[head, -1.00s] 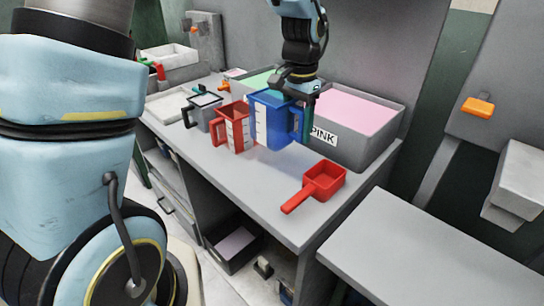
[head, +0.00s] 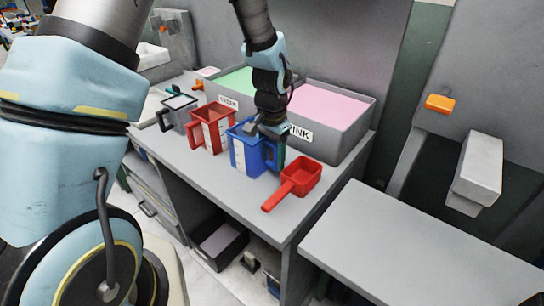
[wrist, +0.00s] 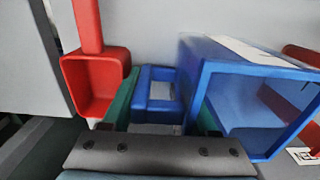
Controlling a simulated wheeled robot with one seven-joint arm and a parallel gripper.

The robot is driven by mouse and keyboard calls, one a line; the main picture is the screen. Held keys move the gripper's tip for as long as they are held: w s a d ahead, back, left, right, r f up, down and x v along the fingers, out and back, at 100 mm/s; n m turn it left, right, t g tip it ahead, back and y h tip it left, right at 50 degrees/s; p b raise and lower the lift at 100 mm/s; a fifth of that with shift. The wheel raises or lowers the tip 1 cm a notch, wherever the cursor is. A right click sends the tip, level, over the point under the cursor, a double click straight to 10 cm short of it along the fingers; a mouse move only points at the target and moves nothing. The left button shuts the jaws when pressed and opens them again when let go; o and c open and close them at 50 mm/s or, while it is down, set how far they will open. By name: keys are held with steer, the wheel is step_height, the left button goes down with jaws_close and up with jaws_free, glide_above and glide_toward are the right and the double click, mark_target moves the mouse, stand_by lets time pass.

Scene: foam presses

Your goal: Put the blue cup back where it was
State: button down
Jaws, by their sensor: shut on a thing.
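The blue cup (head: 246,152) is upright over the grey counter, between a red cup (head: 211,131) and a red square scoop (head: 300,178). My gripper (head: 273,150) is shut on its handle from above. In the wrist view the blue handle (wrist: 153,82) is between my green fingers (wrist: 160,112), with the open blue cup (wrist: 262,98) to the right. The cup's base is at or just above the counter; I cannot tell whether it touches. The red scoop (wrist: 92,88) is just left of my fingers in the wrist view.
A grey cup (head: 179,113) stands left of the red cup. Behind are a bin of green foam (head: 238,80) and a bin of pink foam (head: 330,104), the latter labelled PINK. A lower grey table (head: 420,245) is at the right. The counter's front strip (head: 235,195) is clear.

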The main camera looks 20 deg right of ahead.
steer(key=shift+f, duration=0.1)
steer(key=shift+c, duration=2.2)
jaws_free()
step_height(320, 180, up, 12)
steer(key=b, duration=0.3)
steer(key=n, duration=0.2)
glide_above(243, 141)
steer(key=s+a+f+n, duration=0.1)
steer(key=a+n, duration=0.3)
steer(key=a, duration=0.8)
steer(key=s+a+f+n+t, duration=0.1)
steer(key=a+n, duration=0.4)
steer(key=a, duration=0.6)
steer(key=shift+s+a+n+t, duration=0.3)
steer(key=shift+s+a, duration=0.05)
steer(key=shift+s, duration=0.05)
